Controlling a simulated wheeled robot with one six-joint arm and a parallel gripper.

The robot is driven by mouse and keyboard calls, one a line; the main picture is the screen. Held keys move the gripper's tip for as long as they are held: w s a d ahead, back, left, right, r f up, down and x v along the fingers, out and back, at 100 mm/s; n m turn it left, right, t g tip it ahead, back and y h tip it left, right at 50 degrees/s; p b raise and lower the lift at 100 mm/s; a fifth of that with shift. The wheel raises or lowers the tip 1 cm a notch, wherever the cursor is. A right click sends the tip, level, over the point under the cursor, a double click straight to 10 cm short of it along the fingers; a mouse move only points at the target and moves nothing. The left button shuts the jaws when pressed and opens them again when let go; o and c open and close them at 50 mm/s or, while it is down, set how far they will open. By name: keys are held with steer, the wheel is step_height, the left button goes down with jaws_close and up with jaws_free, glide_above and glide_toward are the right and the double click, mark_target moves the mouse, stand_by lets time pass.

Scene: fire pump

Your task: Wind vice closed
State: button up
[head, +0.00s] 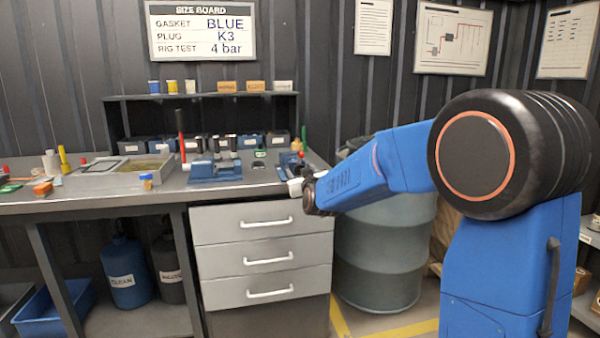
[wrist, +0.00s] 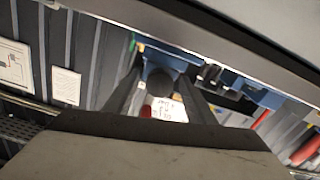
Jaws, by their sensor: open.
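My gripper (head: 297,186) is at the bench's right end, above the drawers, in the head view. In the wrist view my gripper (wrist: 162,97) is open, its dark fingers apart. The vice's jaw gap is too small to judge.
A grey tray (head: 85,177) lies left on the bench. Several bins (head: 222,143) line the back under a shelf (head: 205,96). A grey drum (head: 385,250) stands right of the drawers (head: 262,225).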

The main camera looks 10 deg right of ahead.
steer(key=s, duration=1.7)
steer(key=s+d+f+g, duration=0.2)
steer(key=s+f+g, duration=0.2)
steer(key=s, duration=0.9)
steer(key=s+d+f+m+g, duration=0.1)
steer(key=s+d+f+g, duration=0.1)
steer(key=s+f+g, duration=0.2)
steer(key=s+d+f+m+g, duration=0.1)
steer(key=s+f+g, duration=0.4)
steer(key=s, duration=1.6)
step_height(320, 180, down, 4)
steer(key=shift+s+d+f, duration=0.1)
steer(key=shift+s+d, duration=0.25)
steer(key=shift+d, duration=0.55)
